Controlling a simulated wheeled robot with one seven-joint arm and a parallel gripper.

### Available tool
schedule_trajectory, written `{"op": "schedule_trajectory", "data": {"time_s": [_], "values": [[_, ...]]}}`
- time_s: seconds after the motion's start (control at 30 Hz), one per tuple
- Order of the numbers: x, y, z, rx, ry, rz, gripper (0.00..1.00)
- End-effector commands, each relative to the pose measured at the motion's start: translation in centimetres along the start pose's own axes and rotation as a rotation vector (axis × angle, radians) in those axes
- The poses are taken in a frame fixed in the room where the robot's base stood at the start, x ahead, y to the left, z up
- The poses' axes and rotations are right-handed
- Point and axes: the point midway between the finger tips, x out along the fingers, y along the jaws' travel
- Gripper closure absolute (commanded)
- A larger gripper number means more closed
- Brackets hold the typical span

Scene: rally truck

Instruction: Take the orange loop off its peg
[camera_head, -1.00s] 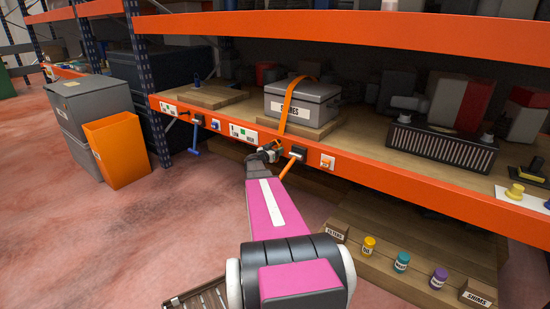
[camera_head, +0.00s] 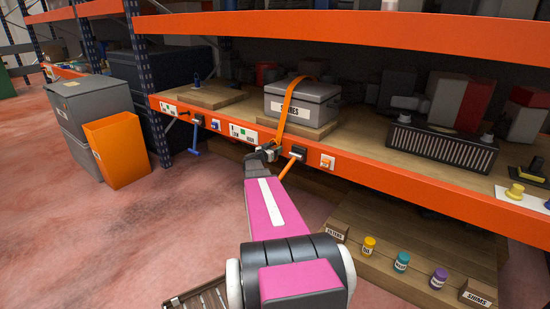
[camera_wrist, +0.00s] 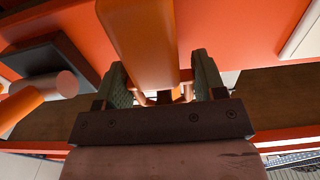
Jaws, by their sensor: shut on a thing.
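The orange loop (camera_head: 288,108) is a flat band. It runs from above the lid of the grey box down over its front to the orange shelf beam. My gripper (camera_head: 268,148) is at the band's lower end, in front of the beam. In the wrist view, the orange band (camera_wrist: 138,40) lies between the two fingers of my gripper (camera_wrist: 158,78), which are shut on it. I cannot make out the loop's peg, and I cannot tell whether the band still hangs on it.
The grey box (camera_head: 318,104) stands on a wooden board on the shelf. A black bracket (camera_head: 298,152) with an orange lever is on the beam (camera_head: 365,177), just right of my gripper. Several small jars stand below. An orange bin (camera_head: 117,152) is at left beside open floor.

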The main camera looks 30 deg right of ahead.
Motion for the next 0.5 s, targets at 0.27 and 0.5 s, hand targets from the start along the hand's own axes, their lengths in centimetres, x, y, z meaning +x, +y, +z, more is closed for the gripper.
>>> {"op": "schedule_trajectory", "data": {"time_s": [0.27,0.5], "values": [[-1.3,0.0,0.0,0.000,0.001,0.000,0.66],[-2.3,0.1,0.0,0.000,0.000,0.000,0.66]]}}
